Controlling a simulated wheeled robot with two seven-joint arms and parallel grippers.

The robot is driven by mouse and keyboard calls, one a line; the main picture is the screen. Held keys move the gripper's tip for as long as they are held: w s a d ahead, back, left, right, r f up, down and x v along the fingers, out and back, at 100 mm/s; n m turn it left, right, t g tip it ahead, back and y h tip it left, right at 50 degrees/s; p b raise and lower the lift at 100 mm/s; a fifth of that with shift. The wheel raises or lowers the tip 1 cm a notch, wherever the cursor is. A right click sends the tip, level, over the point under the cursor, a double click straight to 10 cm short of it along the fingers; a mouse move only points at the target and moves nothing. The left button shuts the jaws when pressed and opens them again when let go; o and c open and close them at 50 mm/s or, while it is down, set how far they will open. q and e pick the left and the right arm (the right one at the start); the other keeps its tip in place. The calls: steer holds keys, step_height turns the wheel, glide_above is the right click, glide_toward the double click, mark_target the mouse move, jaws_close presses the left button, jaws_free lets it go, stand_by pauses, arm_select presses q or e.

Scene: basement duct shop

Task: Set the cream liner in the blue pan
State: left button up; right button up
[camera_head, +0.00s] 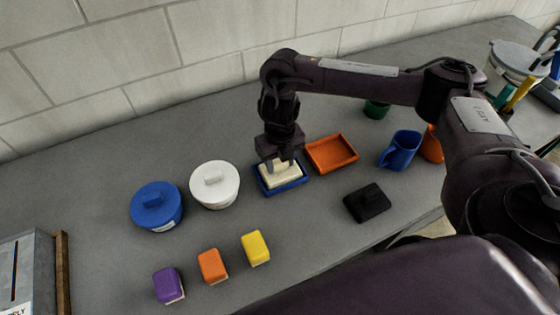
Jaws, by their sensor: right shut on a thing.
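The cream liner (281,175) is a pale block in the head view, sitting within the rim of the blue pan (291,187). The blue pan lies on the grey bench near the middle. My right gripper (277,164) comes down from above and is shut on the cream liner, at the pan. The fingers hide part of the liner, so I cannot tell whether it rests on the pan's floor. My left gripper is not in view.
An orange tray (331,153) lies right of the pan. White (214,184) and blue (157,206) lidded pots stand left. A black lidded item (367,203) and a blue mug (400,151) are right. Purple (168,286), orange (212,266) and yellow (255,248) blocks lie in front.

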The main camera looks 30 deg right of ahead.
mark_target(280, 162)
steer(key=o, duration=1)
steer(key=shift+f, duration=0.1)
steer(key=shift+r, duration=0.3)
step_height(280, 162, up, 12)
steer(key=p, duration=0.2)
steer(key=shift+f, duration=0.15)
